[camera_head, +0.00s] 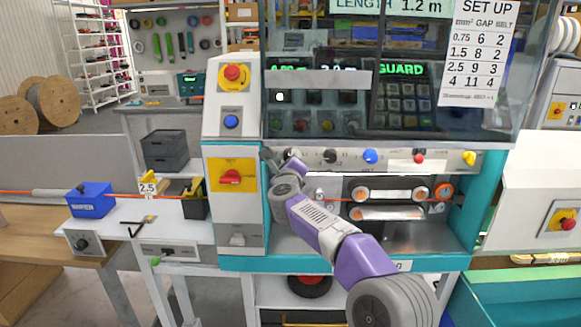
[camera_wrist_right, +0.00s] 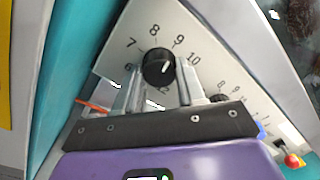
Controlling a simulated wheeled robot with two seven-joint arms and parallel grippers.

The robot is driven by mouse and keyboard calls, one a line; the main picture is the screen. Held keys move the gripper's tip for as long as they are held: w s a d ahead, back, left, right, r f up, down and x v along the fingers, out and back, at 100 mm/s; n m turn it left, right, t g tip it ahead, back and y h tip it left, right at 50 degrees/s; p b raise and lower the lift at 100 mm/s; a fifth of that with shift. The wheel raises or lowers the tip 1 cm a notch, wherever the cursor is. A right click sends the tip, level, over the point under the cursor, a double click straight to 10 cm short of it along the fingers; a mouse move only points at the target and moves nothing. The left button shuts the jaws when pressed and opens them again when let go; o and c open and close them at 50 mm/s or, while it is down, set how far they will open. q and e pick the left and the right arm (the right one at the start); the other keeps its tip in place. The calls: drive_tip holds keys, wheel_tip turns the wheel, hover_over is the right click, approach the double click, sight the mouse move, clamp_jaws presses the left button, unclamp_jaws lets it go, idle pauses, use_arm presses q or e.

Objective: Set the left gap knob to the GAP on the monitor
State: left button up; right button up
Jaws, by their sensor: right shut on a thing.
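My right gripper (camera_wrist_right: 158,88) is shut on the knob, a finger on either side. In the head view my right gripper (camera_head: 272,160) is at the panel's left end and hides the knob. The monitor (camera_head: 402,70) reads GUARD in green; its GAP value is not readable. The set-up chart (camera_head: 478,50) lists mm², GAP and BELT. My left gripper is not in view.
Below are belt rollers (camera_head: 390,195). A 2.5 tag (camera_head: 148,188) stands on the left bench near a blue block (camera_head: 90,200).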

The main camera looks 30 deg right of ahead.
drive_tip(key=shift+m+b, duration=0.4)
drive_tip(key=shift+m, duration=0.5)
drive_tip(key=o, duration=1.1)
drive_tip(key=shift+c, duration=0.2)
drive_tip(key=v, duration=0.7)
drive_tip(key=shift+s+b, duration=0.2)
drive_tip(key=shift+b, duration=0.2)
drive_tip(key=shift+a, duration=0.15)
